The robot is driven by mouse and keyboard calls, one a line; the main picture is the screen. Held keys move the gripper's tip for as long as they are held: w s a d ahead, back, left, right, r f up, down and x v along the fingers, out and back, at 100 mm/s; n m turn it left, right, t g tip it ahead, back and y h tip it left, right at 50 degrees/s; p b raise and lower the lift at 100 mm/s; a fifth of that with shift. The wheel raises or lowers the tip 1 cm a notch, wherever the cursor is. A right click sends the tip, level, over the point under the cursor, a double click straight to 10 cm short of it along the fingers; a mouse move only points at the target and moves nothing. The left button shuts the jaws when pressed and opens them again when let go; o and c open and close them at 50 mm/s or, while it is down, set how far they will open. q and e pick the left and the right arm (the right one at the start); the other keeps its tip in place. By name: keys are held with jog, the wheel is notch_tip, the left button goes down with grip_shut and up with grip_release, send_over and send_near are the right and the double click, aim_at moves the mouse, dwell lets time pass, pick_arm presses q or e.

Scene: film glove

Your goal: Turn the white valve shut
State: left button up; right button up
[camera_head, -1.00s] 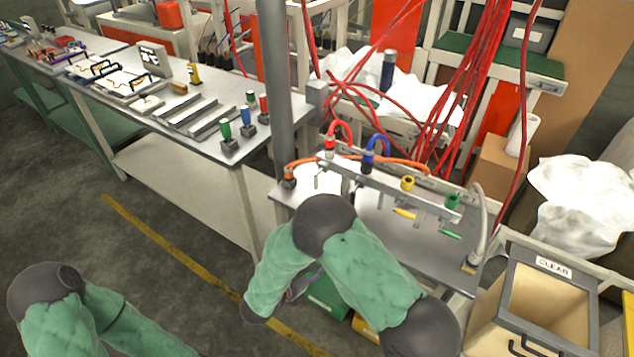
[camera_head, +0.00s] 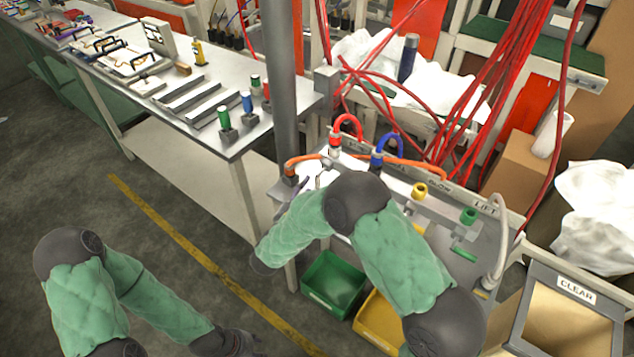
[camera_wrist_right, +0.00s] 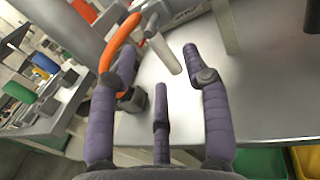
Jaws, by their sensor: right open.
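The white valve's handle (camera_wrist_right: 166,54) is a short pale bar on a metal fitting in the right wrist view. It appears between and a little beyond the fingertips of my right gripper (camera_wrist_right: 160,66). The gripper's purple-grey fingers are spread and hold nothing; I see no clear contact with the handle. In the head view, the white valve (camera_head: 313,171) is at the left end of the pipe row, and my right forearm mostly hides the gripper. My left gripper (camera_head: 236,343) is dark, low at the bottom edge, away from the bench; its fingers are unclear.
An orange hose (camera_wrist_right: 118,42) curves close beside the right gripper's left finger. Yellow (camera_head: 419,190) and green (camera_head: 469,215) valves stand further right. A green bin (camera_head: 334,283) and a yellow bin (camera_head: 380,322) sit below the bench. A grey post (camera_head: 282,80) rises behind.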

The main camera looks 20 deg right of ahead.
aim_at(317, 180)
jog(key=shift+b+x, duration=0.45)
jog(key=shift+x, duration=1.8)
grip_shut()
